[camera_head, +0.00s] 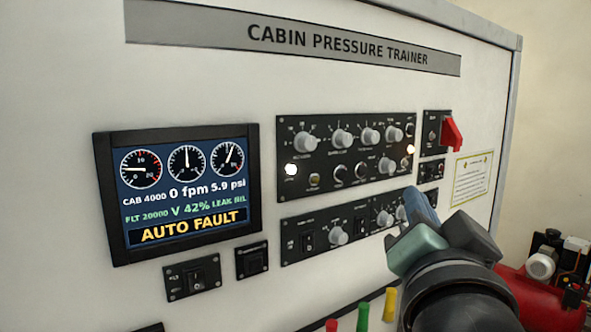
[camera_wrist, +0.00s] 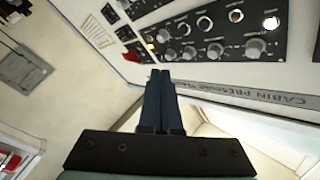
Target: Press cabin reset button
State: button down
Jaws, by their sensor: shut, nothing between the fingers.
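The white trainer board (camera_head: 225,75) carries a black upper control panel (camera_head: 340,112) with several knobs, lit lamps and small round buttons. I cannot read which one is the cabin reset button. My gripper (camera_head: 420,205) is in front of the lower control panel (camera_head: 290,258) and hides its right end. In the wrist view my gripper (camera_wrist: 160,73) has its dark fingers together and empty, with tips just short of the upper panel (camera_wrist: 218,35) in the picture. Whether they touch anything is unclear.
A screen (camera_head: 180,190) reads AUTO FAULT. A raised red switch guard (camera_head: 451,134) sticks out right of the upper panel; it also shows in the wrist view (camera_wrist: 131,57). Small switch panels (camera_head: 192,278) sit below the screen. A red compressor (camera_head: 535,298) stands at lower right.

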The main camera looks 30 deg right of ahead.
aim_at(342, 175)
jog(key=shift+a, duration=0.1)
jog(key=shift+w+a, duration=0.15)
jog(key=shift+w, duration=2.05)
jog(key=shift+w+a, duration=0.15)
jog(key=shift+w, duration=2)
jog(key=shift+w, duration=0.1)
jog(key=shift+w, duration=0.35)
jog(key=shift+w+a, duration=0.15)
jog(key=shift+w, duration=0.35)
jog(key=shift+s, duration=0.8)
